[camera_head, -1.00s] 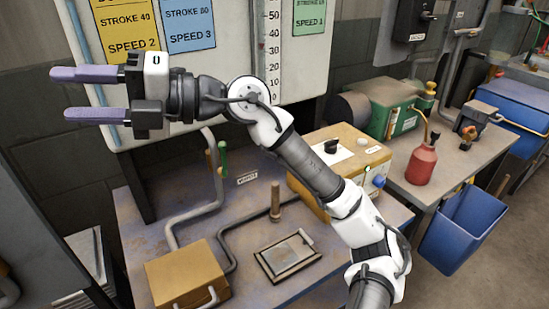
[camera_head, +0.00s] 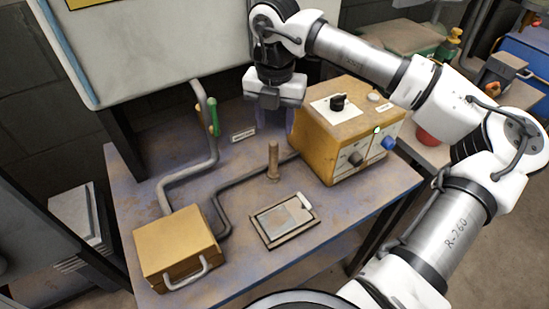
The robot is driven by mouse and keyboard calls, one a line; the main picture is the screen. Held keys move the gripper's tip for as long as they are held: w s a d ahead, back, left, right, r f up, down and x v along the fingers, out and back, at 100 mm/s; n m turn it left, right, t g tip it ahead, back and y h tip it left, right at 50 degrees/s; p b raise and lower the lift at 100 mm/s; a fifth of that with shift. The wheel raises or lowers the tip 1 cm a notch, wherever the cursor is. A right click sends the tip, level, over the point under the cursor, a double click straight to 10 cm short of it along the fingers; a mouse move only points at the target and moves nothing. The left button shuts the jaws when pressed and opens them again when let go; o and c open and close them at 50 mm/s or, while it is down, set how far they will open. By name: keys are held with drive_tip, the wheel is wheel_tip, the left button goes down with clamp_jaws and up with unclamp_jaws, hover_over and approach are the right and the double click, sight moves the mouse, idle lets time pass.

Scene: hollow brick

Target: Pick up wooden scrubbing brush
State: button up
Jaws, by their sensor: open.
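My gripper (camera_head: 274,122) points down over the back of the workbench, just left of the yellow control box. Its two purplish fingers are apart, with nothing seen between them. They blend into the bench behind, so their tips are hard to make out. An upright wooden peg or handle (camera_head: 273,160) stands on the bench, in front of and below the gripper in the picture. I cannot tell whether it belongs to the wooden scrubbing brush. No bristles or other clear brush shape show.
The worn workbench (camera_head: 240,262) carries a yellow control box (camera_head: 333,140), a flat framed plate (camera_head: 285,220), a tan box with a handle (camera_head: 174,245) and bent grey pipes (camera_head: 185,180). A large panel (camera_head: 170,50) stands behind. Bare bench lies around the plate.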

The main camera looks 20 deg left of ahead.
sight(274, 143)
wheel_tip(274, 143, down, 6)
drive_tip(key=shift+p, duration=0.45)
drive_tip(key=shift+s+a+f+p, duration=0.1)
drive_tip(key=shift+f+p, duration=0.45)
drive_tip(key=shift+f, duration=0.75)
drive_tip(key=shift+a+f+p, duration=0.1)
drive_tip(key=shift+f+p, duration=0.4)
drive_tip(key=shift+f, duration=0.8)
clamp_jaws()
